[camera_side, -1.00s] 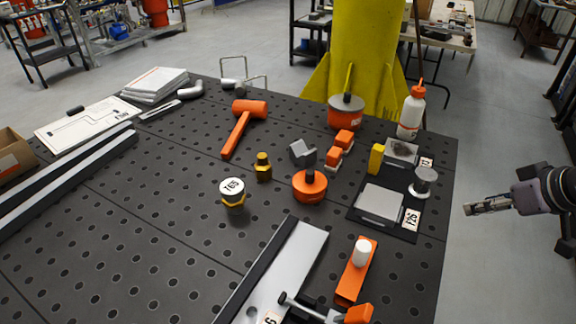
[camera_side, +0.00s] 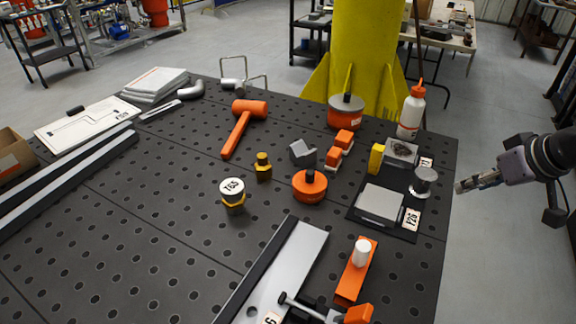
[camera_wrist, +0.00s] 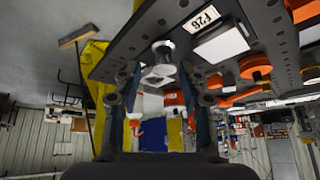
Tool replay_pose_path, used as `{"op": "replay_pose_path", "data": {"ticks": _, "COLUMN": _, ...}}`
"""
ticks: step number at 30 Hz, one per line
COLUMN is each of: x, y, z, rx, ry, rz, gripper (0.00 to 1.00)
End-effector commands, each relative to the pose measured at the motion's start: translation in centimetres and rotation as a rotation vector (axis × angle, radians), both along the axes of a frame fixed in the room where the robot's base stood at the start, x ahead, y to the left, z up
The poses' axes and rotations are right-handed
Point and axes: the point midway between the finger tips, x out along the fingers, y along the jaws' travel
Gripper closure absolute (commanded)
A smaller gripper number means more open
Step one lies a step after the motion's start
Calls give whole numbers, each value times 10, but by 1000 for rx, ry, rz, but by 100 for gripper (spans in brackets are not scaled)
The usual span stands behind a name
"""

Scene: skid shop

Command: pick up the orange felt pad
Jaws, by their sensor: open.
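I cannot tell for certain which orange item is the felt pad. Two small orange-topped blocks, one (camera_side: 344,138) behind the other (camera_side: 333,158), lie right of a grey angled block. A round orange disc with a black knob (camera_side: 310,189) sits in front of them, and an orange strip (camera_side: 352,283) with a white cylinder on it lies nearer. My gripper (camera_side: 459,187) is open and empty at the table's right edge, right of all these. In the wrist view its fingers (camera_wrist: 158,76) frame a silver spool-shaped part (camera_wrist: 161,56), apart from it.
A white bottle (camera_side: 411,112) and an orange pot (camera_side: 346,112) stand behind.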

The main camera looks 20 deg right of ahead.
Motion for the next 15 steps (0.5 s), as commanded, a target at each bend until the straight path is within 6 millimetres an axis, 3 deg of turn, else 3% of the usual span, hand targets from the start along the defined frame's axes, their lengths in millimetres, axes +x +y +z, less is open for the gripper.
{"op": "replay_pose_path", "data": {"ticks": 6, "x": 55, "y": 23, "z": 33, "rx": 37, "ry": 76, "rz": -111, "gripper": 58}}
{"op": "replay_pose_path", "data": {"ticks": 15, "x": 131, "y": 67, "z": 51, "rx": 57, "ry": 154, "rz": -290, "gripper": 58}}
